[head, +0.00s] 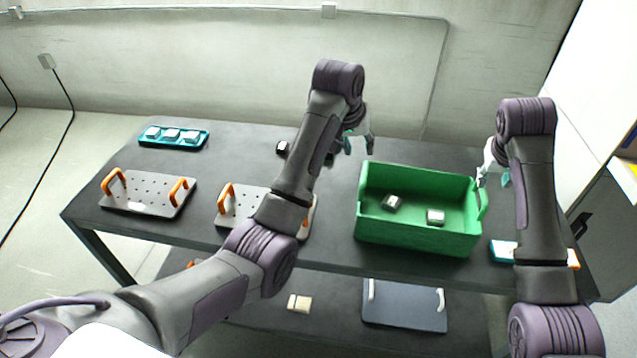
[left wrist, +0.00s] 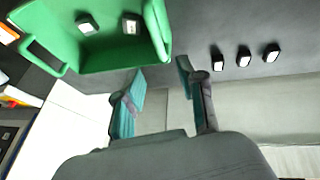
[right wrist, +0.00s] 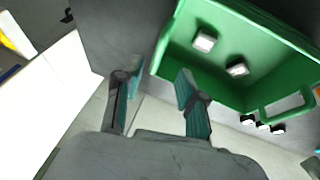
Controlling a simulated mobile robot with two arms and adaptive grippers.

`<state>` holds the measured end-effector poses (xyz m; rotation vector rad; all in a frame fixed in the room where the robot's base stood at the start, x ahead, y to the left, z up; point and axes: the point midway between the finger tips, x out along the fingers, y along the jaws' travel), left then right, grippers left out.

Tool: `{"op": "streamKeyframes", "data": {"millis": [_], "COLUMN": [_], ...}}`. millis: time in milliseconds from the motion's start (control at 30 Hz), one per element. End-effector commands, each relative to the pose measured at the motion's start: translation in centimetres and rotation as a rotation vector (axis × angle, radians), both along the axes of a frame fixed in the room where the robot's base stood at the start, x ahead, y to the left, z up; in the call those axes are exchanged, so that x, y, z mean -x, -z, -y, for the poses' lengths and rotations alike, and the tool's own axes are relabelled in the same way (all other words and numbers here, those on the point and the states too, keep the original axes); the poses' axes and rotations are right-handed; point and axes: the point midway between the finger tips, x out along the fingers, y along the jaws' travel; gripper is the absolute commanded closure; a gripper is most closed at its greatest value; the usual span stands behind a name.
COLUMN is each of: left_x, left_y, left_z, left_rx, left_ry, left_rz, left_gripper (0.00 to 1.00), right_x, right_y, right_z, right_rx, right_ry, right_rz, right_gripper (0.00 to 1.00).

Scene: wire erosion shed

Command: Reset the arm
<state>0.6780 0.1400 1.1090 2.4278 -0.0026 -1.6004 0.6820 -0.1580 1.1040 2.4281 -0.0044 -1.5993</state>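My left gripper (head: 359,143) hangs above the back of the dark table, just left of the green crate. In the left wrist view my left gripper (left wrist: 160,88) has its teal-tipped fingers apart with nothing between them. My right gripper (head: 493,178) is at the right end of the green crate (head: 415,242), partly hidden by my right arm. In the right wrist view my right gripper (right wrist: 157,85) also has its fingers apart and empty. Whether it touches the crate is hard to tell. Two metal blocks (head: 392,203) (head: 436,217) lie inside the crate.
A teal tray (head: 173,147) with several metal blocks stands at the back left. Two perforated plates with orange handles (head: 148,206) (head: 236,222) lie on the table's left and middle. A grey plate (head: 404,312) lies on the lower shelf.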

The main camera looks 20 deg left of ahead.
Motion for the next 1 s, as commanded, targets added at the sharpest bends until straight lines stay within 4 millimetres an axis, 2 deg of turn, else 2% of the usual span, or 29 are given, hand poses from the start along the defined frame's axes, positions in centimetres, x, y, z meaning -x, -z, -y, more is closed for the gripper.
{"op": "streamKeyframes", "data": {"millis": [200,633,767,867,1000], "left_x": [0.0,0.2,2.0,5.0,11.1], "left_y": [0.0,0.5,3.7,7.9,13.6], "left_z": [0.0,-0.1,-0.8,-1.8,-3.4], "left_rx": [0.000,-0.001,-0.015,-0.036,-0.077], "left_ry": [0.000,0.001,0.007,0.021,0.055], "left_rz": [0.000,-0.002,-0.012,-0.021,-0.031], "left_gripper": [0.60,0.60,0.60,0.60,0.60], "right_x": [0.3,0.6,2.4,5.4,11.6], "right_y": [-0.7,-0.2,3.1,7.4,13.2], "right_z": [-0.1,-0.1,0.1,0.4,1.2], "right_rx": [0.000,-0.002,-0.019,-0.043,-0.080], "right_ry": [0.000,-0.001,-0.007,-0.014,-0.021], "right_rz": [0.000,-0.003,-0.018,-0.033,-0.049], "right_gripper": [0.60,0.60,0.60,0.60,0.60]}}
